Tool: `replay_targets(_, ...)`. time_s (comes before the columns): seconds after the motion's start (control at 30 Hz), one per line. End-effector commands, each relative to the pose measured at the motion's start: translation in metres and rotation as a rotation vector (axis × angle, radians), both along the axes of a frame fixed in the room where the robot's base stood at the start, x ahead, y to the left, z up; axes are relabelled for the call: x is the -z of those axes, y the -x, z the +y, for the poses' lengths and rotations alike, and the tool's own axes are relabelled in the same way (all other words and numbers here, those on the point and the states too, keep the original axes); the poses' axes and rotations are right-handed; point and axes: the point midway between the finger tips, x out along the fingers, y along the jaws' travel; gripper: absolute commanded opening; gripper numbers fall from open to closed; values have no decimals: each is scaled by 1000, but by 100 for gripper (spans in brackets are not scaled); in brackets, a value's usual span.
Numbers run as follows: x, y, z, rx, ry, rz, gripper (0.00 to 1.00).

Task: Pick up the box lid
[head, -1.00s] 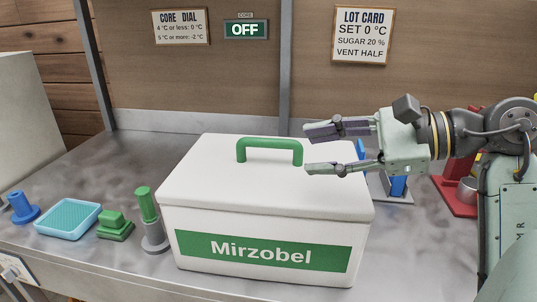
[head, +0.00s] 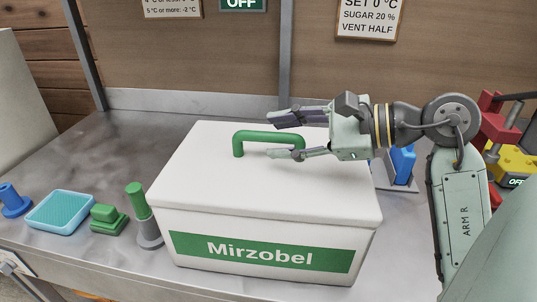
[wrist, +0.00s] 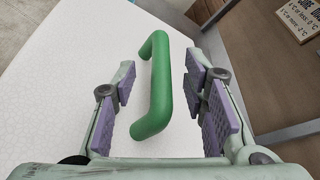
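The white box lid (head: 320,195) lies on top of the white box (head: 190,262) with a green "Mirzobel" label. A green handle (head: 240,140) stands up from the lid. It also shows in the wrist view (wrist: 160,85), between the two fingers. My gripper (head: 285,136) is open and reaches in from the right. In the wrist view the purple finger pads stand apart on both sides of the handle, with gaps, and do not touch it. In the head view my fingers hide part of the handle's right end.
Left of the box stand a grey post with a green top (head: 143,215), a green block (head: 108,220), a teal tray (head: 60,213) and a blue peg (head: 13,200). A blue object (head: 402,165) stands behind the box at right. Signs hang on the back wall.

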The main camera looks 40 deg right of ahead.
Motion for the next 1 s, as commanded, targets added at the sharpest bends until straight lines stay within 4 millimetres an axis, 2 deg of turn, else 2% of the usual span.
replay_targets(0.03, -4, -7, 5, 0, -1, 1, 40)
replay_targets(0.2, 6, -24, 14, 1, -1, 2, 40)
replay_targets(0.47, 10, -27, 16, 1, -2, 0, 40)
replay_targets(1.0, 10, -27, 15, 2, -1, 1, 5)
